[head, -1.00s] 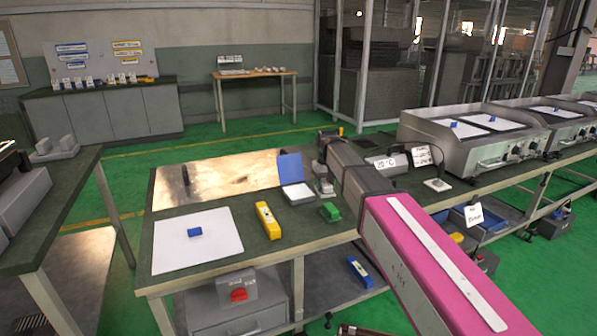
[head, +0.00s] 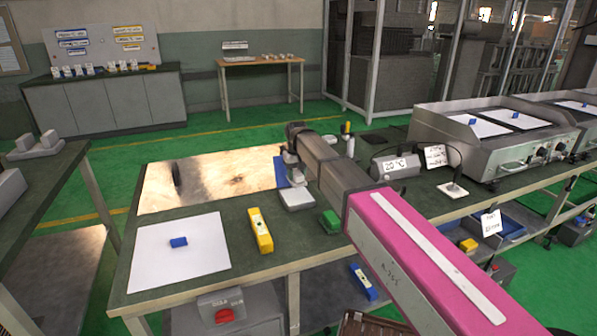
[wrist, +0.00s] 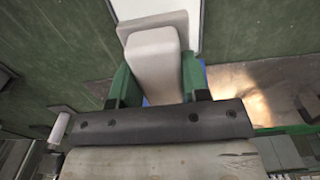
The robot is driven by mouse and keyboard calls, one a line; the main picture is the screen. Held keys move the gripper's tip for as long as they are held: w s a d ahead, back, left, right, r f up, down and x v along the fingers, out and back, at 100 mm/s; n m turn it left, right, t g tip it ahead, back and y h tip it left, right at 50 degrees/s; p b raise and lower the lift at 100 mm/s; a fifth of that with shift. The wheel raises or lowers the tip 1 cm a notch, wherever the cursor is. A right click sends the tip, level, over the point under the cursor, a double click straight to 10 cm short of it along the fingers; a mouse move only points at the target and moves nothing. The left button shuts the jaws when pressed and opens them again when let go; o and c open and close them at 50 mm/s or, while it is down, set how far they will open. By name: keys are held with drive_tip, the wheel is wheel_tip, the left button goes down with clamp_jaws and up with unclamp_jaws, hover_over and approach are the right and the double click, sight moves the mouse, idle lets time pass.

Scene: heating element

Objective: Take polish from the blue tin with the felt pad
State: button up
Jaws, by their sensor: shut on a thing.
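The blue tin stands open at the middle of the near bench in the head view, its blue lid (head: 281,173) raised behind a pale square filling (head: 297,200). My gripper (wrist: 157,76), with green fingers, is shut on the pale grey handle of the felt pad (wrist: 155,50). The pad's wider foot faces away from my wrist. In the head view the pad (head: 296,177) is over the tin, partly hidden by my arm. The pale filling (wrist: 185,10) shows just beyond the pad in the wrist view. I cannot tell whether pad and filling touch.
A white sheet (head: 150,262) with a blue block (head: 178,242) lies left. A shiny metal plate (head: 210,178) is behind. A labelled cylinder (head: 396,167) and griddles stand right.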

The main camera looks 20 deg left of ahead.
sight(297, 195)
drive_tip(key=shift+f, duration=2.85)
drive_tip(key=shift+f, duration=0.55)
drive_tip(key=shift+r, duration=3.5)
